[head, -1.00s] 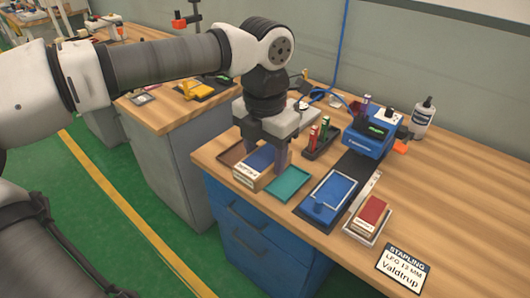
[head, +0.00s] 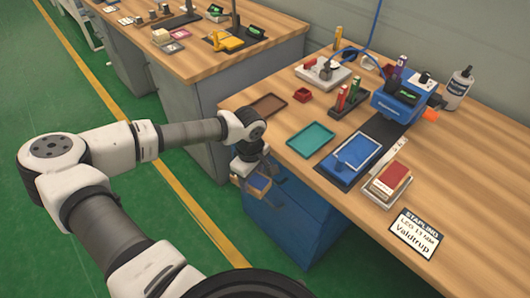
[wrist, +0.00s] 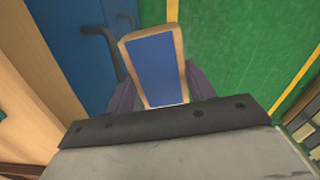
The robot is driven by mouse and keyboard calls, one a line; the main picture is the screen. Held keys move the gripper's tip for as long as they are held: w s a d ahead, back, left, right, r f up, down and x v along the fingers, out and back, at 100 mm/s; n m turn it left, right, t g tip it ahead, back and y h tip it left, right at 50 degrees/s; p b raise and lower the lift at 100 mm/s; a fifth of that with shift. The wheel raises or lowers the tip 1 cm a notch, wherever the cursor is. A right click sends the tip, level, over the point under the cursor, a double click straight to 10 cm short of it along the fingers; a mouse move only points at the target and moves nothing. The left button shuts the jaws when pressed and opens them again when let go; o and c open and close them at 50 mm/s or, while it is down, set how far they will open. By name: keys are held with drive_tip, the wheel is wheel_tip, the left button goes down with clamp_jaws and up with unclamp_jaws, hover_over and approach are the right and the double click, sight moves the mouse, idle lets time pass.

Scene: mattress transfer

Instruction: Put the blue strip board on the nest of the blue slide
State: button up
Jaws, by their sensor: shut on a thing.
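My gripper (head: 255,176) is shut on the blue strip board (head: 258,182), a block with a blue top and wood-coloured edges. It holds the board off the bench's front edge, before the blue drawers. In the wrist view the board (wrist: 155,66) sits between the two fingers of the gripper (wrist: 160,85), tilted slightly in the picture, with floor and drawer front behind it. The blue slide (head: 346,176) lies on the bench before the blue stapling machine (head: 400,99), with a blue raised piece on it. Its nest is not clearly made out.
A brown tray (head: 268,107) and a teal tray (head: 310,139) lie empty at the bench's front edge. A red-topped block (head: 390,177) sits in a tray right of the slide. Blue drawers (head: 295,225) stand below. A bottle (head: 458,88) stands behind. The bench's right side is clear.

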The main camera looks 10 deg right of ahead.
drive_tip(key=w+a+f+m, duration=0.2)
drive_tip(key=f+m, duration=0.2)
drive_tip(key=f, duration=0.4)
drive_tip(key=w+a+f+m, duration=0.2)
drive_tip(key=f+m, duration=0.3)
drive_tip(key=f, duration=0.4)
drive_tip(key=shift+a, duration=0.25)
